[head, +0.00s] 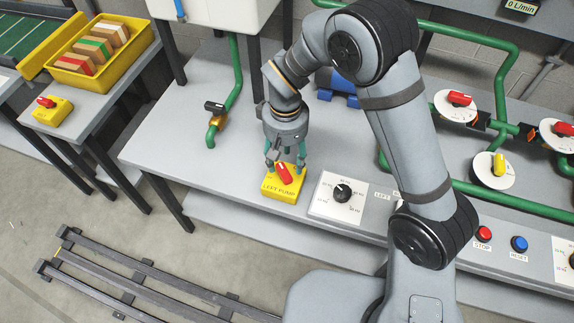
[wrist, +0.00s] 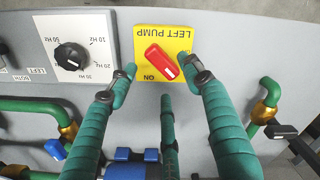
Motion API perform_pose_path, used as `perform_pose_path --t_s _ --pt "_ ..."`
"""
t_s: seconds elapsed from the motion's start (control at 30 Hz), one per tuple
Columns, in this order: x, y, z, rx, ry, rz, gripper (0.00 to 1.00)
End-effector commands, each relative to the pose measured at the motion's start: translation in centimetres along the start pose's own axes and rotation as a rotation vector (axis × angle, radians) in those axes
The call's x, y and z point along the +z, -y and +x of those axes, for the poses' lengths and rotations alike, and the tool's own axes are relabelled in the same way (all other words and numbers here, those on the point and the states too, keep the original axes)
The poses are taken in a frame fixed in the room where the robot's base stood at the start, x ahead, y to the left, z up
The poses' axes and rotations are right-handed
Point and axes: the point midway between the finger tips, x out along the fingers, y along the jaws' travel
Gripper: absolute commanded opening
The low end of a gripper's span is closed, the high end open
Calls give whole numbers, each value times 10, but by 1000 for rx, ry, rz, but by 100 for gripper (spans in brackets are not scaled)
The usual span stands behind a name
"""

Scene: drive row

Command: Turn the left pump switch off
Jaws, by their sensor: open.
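The left pump switch is a yellow box (head: 285,190) labelled LEFT PUMP, with a red knob (head: 284,174) on top. In the wrist view the yellow plate (wrist: 180,38) shows upside down, with ON legible at the lower edge. There the red knob (wrist: 161,62) lies diagonally, its white-marked end toward the lower right. I cannot see an OFF label. My gripper (head: 284,166) is right over the box, its green fingers pointing down. In the wrist view my gripper (wrist: 160,72) is open, with fingertips on both sides of the knob, not clearly touching it.
A dial (head: 342,193) on a white plate is just right of the switch. A black-handled valve (head: 214,107) on a green pipe stands to the left. Another yellow box with a red knob (head: 46,102) is on the left table. Stop (head: 484,234) and reset (head: 519,244) buttons are farther right.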

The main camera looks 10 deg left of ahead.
Motion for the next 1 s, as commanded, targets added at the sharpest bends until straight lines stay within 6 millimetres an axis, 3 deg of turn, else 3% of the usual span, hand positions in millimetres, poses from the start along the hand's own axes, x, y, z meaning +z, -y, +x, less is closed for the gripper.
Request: perform_pose_path --t_s 0.2,0.6,1.0 --pt "1 0 29 0 2 0 50" --pt "0 0 37 -1 -1 0 50" --pt "0 0 37 -1 -1 0 27"
